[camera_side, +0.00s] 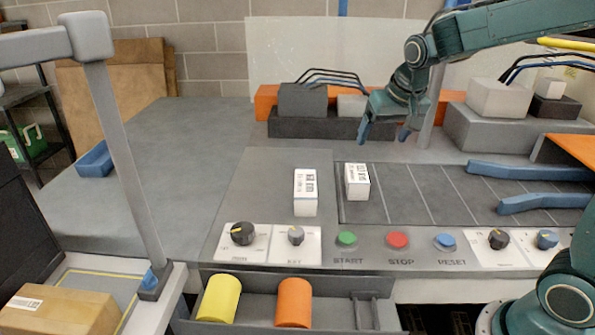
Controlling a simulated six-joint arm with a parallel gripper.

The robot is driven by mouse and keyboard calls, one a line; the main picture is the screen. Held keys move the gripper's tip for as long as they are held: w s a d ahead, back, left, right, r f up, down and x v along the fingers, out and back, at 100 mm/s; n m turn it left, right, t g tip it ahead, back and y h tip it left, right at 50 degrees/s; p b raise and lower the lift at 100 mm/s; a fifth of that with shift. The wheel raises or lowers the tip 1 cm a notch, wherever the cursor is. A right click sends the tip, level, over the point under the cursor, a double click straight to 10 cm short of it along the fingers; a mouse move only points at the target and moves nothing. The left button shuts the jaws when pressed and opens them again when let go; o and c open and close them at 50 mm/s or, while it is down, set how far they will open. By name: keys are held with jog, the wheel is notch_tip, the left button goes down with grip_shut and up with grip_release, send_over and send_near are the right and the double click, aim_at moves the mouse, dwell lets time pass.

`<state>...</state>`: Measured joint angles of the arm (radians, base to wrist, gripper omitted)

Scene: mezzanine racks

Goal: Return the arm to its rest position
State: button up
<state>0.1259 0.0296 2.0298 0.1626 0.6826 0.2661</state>
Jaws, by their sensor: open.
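My gripper (384,131) hangs from my teal arm in the upper right of the view. Its blue fingertips point down and stand apart, with nothing visible between them. It is above the back of the work surface, in front of the dark tray with blocks. Two white labelled boxes stand below and to its left, apart from it. One white box (305,192) is on the grey plate, and the other white box (357,181) is at the left end of the dark slotted belt area (420,200).
A control panel with knobs, a green button (346,240), a red button (398,240) and a blue button (445,241) runs along the front. Yellow (219,298) and orange (294,302) cylinders lie in a front tray. A grey frame post (125,165) stands left. The left tabletop is mostly clear.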

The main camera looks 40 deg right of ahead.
jog(key=s+a+r+n+y, duration=0.1)
jog(key=s+a+n, duration=0.2)
jog(key=s, duration=0.8)
jog(key=s+a+r+n+t+y, duration=0.1)
jog(key=s+a+n, duration=0.2)
jog(key=s, duration=0.8)
jog(key=shift+a+r, duration=0.15)
jog(key=shift+a, duration=1.15)
